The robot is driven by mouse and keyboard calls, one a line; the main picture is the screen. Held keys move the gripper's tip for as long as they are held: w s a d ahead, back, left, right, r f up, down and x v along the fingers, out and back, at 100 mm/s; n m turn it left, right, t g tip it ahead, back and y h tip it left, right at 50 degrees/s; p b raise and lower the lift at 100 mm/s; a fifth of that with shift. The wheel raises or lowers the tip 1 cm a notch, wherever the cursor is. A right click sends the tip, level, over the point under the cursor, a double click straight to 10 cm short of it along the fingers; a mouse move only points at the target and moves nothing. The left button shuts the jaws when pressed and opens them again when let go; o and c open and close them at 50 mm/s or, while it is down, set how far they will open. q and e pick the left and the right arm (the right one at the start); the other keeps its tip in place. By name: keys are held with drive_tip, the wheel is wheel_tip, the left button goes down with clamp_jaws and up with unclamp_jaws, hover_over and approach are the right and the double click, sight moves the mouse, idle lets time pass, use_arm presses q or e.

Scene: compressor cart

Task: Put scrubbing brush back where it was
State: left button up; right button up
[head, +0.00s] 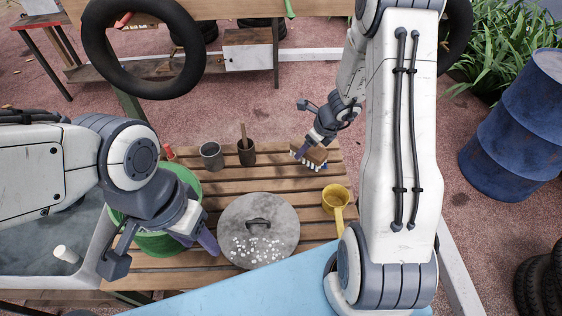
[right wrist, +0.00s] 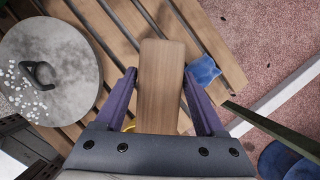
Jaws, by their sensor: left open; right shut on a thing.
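The scrubbing brush (head: 312,155) has a wooden back and pale bristles. My right gripper (head: 318,140) is shut on it at the far right part of the slatted wooden table (head: 180,258). In the right wrist view the brush's wooden back (right wrist: 161,85) lies between the two purple fingers (right wrist: 159,100). I cannot tell whether the bristles touch the slats. My left gripper (head: 162,252) is open and empty, near the green bucket (head: 187,180) at the table's left.
A round grey lid (head: 270,215) with white bits lies mid-table, right of the bucket. A small blue item (right wrist: 203,70) lies on the slats beside the brush.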

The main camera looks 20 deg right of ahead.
drive_tip(key=shift+w+f, duration=0.15)
drive_tip(key=w+a+f+p, duration=0.1)
drive_tip(key=w+f, duration=0.1)
drive_tip(key=w, duration=0.1)
drive_tip(key=w+a+f+p, duration=0.2)
drive_tip(key=w, duration=0.1)
drive_tip(key=w+a+f+p, duration=0.1)
drive_tip(key=w+a+f, duration=0.1)
drive_tip(key=w, duration=0.1)
drive_tip(key=shift+w+a+f, duration=0.1)
drive_tip(key=shift+w+f, duration=0.2)
drive_tip(key=shift+w, duration=0.1)
wheel_tip(320, 180, down, 4)
drive_tip(key=shift+f, duration=0.1)
drive_tip(key=shift+f, duration=0.2)
drive_tip(key=o, duration=1.3)
drive_tip(key=shift+r, duration=0.1)
